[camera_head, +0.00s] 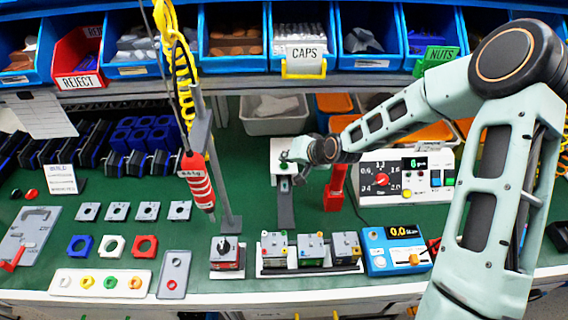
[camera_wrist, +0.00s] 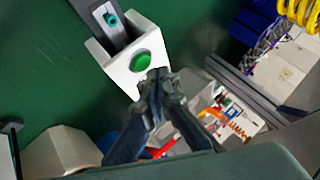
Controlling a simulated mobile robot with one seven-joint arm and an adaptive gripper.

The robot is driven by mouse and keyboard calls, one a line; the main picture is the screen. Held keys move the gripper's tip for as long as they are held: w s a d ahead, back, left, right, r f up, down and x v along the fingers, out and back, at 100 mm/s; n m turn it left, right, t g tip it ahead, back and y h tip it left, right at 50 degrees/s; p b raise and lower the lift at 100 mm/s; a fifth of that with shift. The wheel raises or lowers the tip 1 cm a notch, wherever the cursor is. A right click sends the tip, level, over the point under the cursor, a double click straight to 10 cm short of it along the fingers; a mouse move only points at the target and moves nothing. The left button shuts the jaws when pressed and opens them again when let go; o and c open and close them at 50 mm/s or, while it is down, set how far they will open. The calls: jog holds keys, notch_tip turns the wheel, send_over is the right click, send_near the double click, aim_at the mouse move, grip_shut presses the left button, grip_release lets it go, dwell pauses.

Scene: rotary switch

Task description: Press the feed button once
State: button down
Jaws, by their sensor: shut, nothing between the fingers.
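The feed button is a round green button (camera_wrist: 141,62) on a white box (camera_wrist: 121,72) in the wrist view. My gripper (camera_wrist: 158,82) is shut and empty, with its fingertips just below and right of the button in that view. They overlap the box's edge, and I cannot tell if they touch it. In the head view the white box (camera_head: 281,147) stands at the back middle of the bench, and my gripper (camera_head: 288,160) is over it. My gripper and wrist partly cover the box there. A grey chute (camera_head: 286,208) runs from the box toward the front.
A red stand (camera_head: 335,188) is close right of the box, beside a control panel (camera_head: 377,181) with a red knob. A grey post (camera_head: 229,190) with a hanging red tool (camera_head: 198,183) stands left. A grey bin (camera_head: 272,118) is behind. Green mat is bare around the chute.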

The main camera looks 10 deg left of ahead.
aim_at(286, 166)
notch_tip(286, 166, up, 5)
jog(key=p, duration=0.3)
dwell(0.4)
dwell(0.8)
